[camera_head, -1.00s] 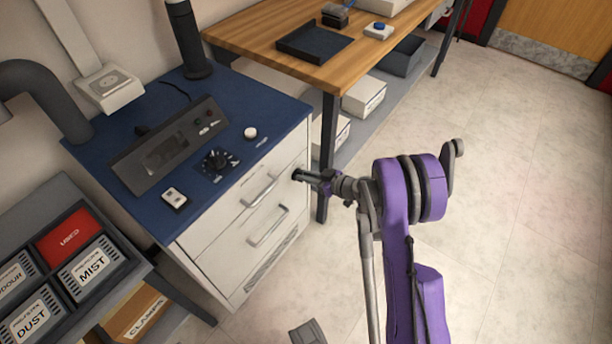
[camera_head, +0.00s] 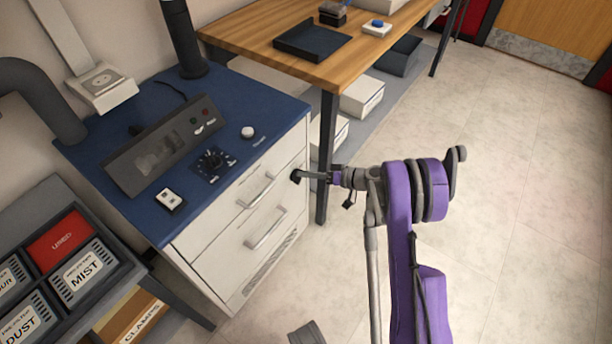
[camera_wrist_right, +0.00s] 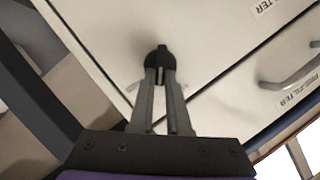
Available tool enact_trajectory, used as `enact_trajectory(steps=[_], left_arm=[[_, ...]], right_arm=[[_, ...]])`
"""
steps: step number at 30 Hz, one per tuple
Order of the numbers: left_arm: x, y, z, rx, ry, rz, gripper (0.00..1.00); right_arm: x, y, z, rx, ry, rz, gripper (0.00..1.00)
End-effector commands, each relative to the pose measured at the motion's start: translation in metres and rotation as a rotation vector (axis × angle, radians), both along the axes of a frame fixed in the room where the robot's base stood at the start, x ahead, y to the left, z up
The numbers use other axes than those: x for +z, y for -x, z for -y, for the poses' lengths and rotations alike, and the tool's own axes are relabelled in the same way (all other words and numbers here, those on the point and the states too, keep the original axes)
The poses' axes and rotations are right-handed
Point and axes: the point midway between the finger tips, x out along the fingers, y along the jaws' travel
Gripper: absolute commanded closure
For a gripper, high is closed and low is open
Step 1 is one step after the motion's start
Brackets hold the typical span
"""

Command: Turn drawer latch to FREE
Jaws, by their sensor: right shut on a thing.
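The drawer latch (camera_head: 295,176) is a small black knob on the right part of the white cabinet's drawer front. In the right wrist view the latch (camera_wrist_right: 160,57) has a raised black grip, which looks upright in that picture. My right gripper (camera_head: 302,176) reaches it from the right, and its fingers are closed around the grip. The fingertips (camera_wrist_right: 160,78) hide part of the latch in the wrist view. I cannot read any latch marking.
The white cabinet has two drawer handles, an upper one (camera_head: 257,190) and a lower one (camera_head: 266,229), left of the latch. A wooden table (camera_head: 262,38) with a dark leg (camera_head: 327,150) stands close behind my right gripper. The floor (camera_head: 520,200) to the right is clear.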

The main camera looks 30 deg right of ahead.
Motion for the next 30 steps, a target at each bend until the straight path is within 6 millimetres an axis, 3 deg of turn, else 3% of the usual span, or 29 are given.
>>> enact_trajectory(steps=[18,30], left_arm=[[-0.032,-0.005,0.000,0.000,0.000,-0.007,0.50],[-0.041,-0.007,0.000,0.000,0.000,-0.008,0.50]], right_arm=[[-0.013,-0.003,0.006,0.000,-0.527,-0.217,1.00],[-0.016,-0.003,0.007,-0.001,-0.740,-0.306,1.00]])
